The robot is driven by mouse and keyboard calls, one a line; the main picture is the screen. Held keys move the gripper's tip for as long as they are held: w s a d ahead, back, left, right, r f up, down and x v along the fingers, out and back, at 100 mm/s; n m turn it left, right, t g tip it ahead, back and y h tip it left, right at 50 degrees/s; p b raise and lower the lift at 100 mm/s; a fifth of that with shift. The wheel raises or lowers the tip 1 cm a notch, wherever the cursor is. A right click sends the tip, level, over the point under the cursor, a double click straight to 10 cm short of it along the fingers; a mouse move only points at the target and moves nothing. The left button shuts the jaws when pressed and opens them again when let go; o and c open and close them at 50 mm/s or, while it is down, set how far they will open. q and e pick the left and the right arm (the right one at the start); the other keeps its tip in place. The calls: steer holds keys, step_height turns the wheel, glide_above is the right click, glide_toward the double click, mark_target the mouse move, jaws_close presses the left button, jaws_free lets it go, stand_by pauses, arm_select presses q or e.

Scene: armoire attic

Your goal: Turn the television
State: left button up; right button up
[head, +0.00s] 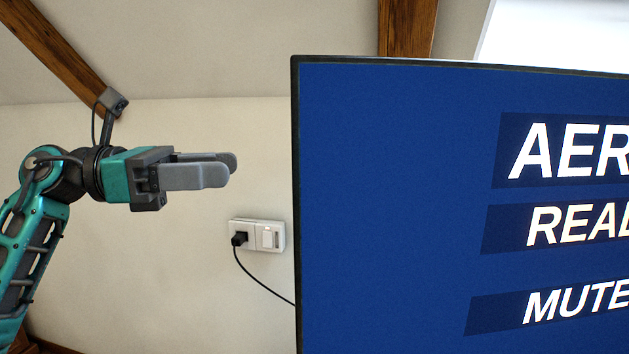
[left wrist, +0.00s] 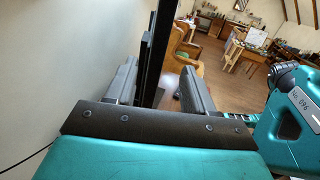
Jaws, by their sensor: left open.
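The television (head: 400,200) fills the right half of the head view, with a thin dark frame and a lit blue screen bearing white text. Its right side is cut off. My left gripper (head: 230,168) is level, left of the television's left edge, and points toward it with a small gap in the picture. Its two grey fingers are apart and empty. In the left wrist view, the television (left wrist: 160,45) shows edge-on as a dark upright strip, lined up between the open fingers (left wrist: 158,72). My right gripper is out of view.
A wall socket (head: 257,236) with a black plug and cable sits on the pale wall behind. Wooden beams (head: 55,45) cross the sloped ceiling. The left wrist view shows an orange-brown armchair (left wrist: 184,50) and a wooden floor with furniture farther off.

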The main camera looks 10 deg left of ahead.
mark_target(315, 166)
arm_select(q)
steer(key=p+x, duration=0.1)
steer(key=x, duration=1.1)
steer(key=shift+w+d+f+p, duration=0.1)
steer(key=shift+w+d+p, duration=0.05)
steer(key=shift+d+p, duration=0.2)
jaws_close()
